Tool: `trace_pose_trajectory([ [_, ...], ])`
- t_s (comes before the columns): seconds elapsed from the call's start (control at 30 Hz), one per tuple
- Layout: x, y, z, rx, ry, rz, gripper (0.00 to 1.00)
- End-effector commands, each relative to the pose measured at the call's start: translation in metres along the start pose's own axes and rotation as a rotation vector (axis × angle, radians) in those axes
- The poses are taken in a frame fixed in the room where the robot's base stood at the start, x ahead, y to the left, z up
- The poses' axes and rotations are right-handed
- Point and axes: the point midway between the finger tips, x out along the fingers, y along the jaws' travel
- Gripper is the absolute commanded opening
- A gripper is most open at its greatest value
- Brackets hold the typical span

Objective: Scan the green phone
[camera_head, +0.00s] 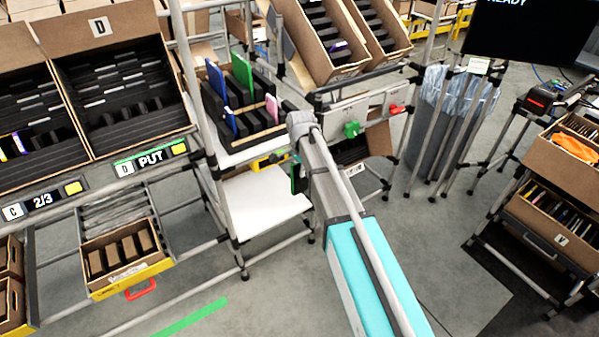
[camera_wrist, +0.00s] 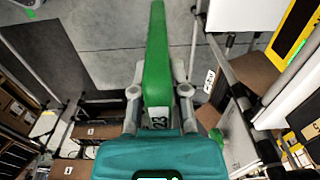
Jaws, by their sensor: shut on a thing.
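In the wrist view, a long green phone (camera_wrist: 157,60) stands out from between the fingers of my gripper (camera_wrist: 159,92). The fingers are shut on its near part, one on each side. A white label reading "23" shows at its near end. In the head view my arm hides most of the gripper, and I cannot make out the held phone clearly. A scanner (camera_head: 539,99), black with a red window, is on a stand at the right, apart from my gripper. Another green phone (camera_head: 242,74) stands in the black-slotted rack beside blue and pink ones.
A dark screen (camera_head: 525,32) reads "READY" at the top right. A lined bin (camera_head: 441,127) stands between my arm and the scanner. Cartons (camera_head: 563,164) fill a rack at the right. A carton (camera_head: 121,85) at the left has a "PUT" display (camera_head: 150,159) below it.

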Motion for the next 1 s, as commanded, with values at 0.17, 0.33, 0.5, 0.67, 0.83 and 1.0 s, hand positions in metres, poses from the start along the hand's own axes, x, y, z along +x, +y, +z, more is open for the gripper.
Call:
trace_pose_trajectory([
  [0.17, 0.000, 0.000, 0.000, -0.001, 0.000, 0.000, 0.00],
  [0.33, 0.001, -0.001, -0.001, -0.001, 0.000, 0.000, 0.00],
  [0.5, 0.007, -0.006, -0.001, -0.001, 0.000, 0.000, 0.00],
  [0.67, 0.018, -0.014, -0.001, -0.002, 0.000, 0.000, 0.00],
  [0.83, 0.031, -0.025, -0.002, -0.001, 0.000, 0.000, 0.00],
  [1.0, 0.043, -0.036, -0.002, -0.001, 0.000, 0.000, 0.00],
])
